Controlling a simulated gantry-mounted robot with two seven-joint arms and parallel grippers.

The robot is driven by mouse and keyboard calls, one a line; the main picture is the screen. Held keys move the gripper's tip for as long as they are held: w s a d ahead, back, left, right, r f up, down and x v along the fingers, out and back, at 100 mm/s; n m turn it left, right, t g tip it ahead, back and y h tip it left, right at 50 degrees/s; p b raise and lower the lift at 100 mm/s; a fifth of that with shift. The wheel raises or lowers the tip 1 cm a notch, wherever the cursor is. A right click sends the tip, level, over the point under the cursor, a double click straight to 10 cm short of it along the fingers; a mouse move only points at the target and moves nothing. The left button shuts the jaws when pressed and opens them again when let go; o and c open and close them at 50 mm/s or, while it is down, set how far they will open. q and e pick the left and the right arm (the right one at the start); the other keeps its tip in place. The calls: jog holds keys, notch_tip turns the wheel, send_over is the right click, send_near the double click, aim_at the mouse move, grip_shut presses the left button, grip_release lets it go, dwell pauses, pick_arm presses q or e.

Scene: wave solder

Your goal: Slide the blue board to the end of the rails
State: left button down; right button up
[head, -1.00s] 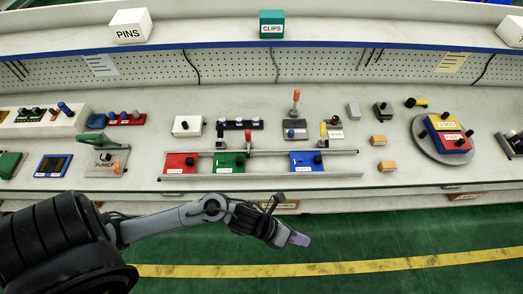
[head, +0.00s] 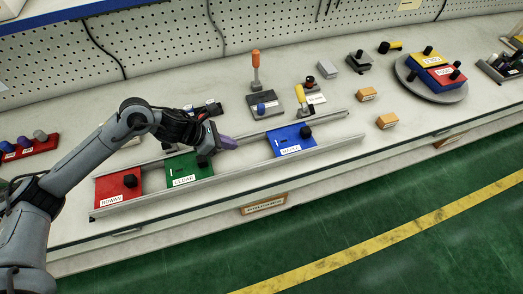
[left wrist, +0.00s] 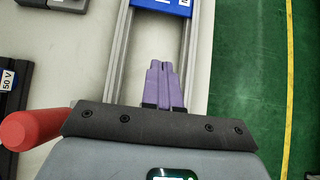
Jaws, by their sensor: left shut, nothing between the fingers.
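The blue board (head: 291,140) lies between two parallel metal rails (head: 330,156), with a black knob on its right part. The rails run on past it to the right. A green board (head: 188,170) and a red board (head: 118,187) lie between the same rails to its left. My left gripper (head: 228,143) has purple fingers, shut and empty. It is above the rails between the green board and the blue board, apart from the blue board. In the left wrist view the closed fingers (left wrist: 164,84) point along the gap towards the blue board (left wrist: 165,5). My right gripper is not in view.
Behind the rails stand an orange-handled lever (head: 255,70) and a yellow-handled fixture (head: 302,98). Tan blocks (head: 387,121) lie right of the rail end. The counter's front edge is close to the near rail. A red rounded thing (left wrist: 28,128) is beside my left wrist.

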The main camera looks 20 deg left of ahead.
pick_arm(q)
jog(key=b+x, duration=0.1)
jog(key=x, duration=0.9)
jog(key=shift+w+r, duration=0.15)
jog(key=shift+w, duration=0.05)
jog(key=shift+w+d, duration=1)
jog(key=shift+w, duration=0.05)
jog(key=shift+w+d, duration=0.3)
jog(key=shift+d, duration=0.05)
